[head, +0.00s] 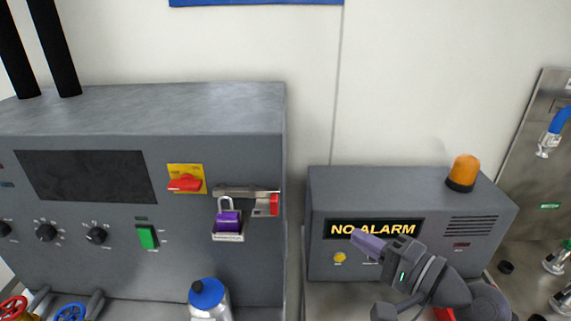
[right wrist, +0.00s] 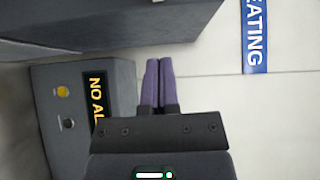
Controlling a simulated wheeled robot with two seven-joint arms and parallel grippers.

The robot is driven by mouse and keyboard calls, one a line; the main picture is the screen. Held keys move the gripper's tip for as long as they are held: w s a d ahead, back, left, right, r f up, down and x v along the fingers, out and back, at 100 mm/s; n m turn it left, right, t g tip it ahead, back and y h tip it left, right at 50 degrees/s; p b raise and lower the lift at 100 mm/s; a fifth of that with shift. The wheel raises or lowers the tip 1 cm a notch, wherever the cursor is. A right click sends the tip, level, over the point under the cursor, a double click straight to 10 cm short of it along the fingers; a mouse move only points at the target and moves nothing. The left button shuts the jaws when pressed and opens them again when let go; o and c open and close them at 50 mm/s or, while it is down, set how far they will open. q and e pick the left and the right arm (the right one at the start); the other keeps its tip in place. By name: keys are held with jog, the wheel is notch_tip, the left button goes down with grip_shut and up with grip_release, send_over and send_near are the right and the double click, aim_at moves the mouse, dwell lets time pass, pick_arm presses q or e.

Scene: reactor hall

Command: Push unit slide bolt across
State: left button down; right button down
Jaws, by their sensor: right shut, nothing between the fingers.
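The slide bolt (head: 238,191) is a grey metal bar on the right side of the large grey unit's front face (head: 190,260), with a red part (head: 266,204) at its right end. A purple padlock (head: 228,221) with a silver shackle is just below the bar, in or against a small labelled holder. Whether its shackle passes through the bolt is too small to tell. My right gripper (head: 360,238) is shut and empty, in front of the alarm box, to the right of and apart from the bolt. Its purple fingers (right wrist: 158,82) lie together in the right wrist view. My left gripper is not in view.
The alarm box (head: 330,190) reads "NO ALARM" and carries an orange beacon (head: 462,172). A red switch (head: 185,183) on a yellow plate is left of the bolt. A narrow gap separates unit and alarm box.

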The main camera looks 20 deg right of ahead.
jog(key=r, duration=0.1)
jog(key=p, duration=0.2)
send_near(265, 208)
jog(key=w+d+r, duration=0.2)
jog(key=w+d, duration=0.1)
jog(key=d, duration=0.1)
jog(key=shift+w+a+p, duration=0.3)
jog(key=shift+a+p, duration=0.05)
jog(key=shift+a, duration=0.45)
jog(key=shift+w+a+p, duration=0.3)
jog(key=shift+w+a, duration=0.05)
jog(key=shift+a, duration=0.45)
jog(key=shift+w+a+p, duration=0.3)
jog(key=shift+a+p, duration=0.05)
jog(key=shift+a, duration=0.45)
jog(key=a, duration=0.2)
jog(key=w+a, duration=0.1)
jog(key=a, duration=0.1)
jog(key=shift+w+a, duration=0.15)
jog(key=shift+a, duration=0.25)
jog(key=shift+d, duration=0.1)
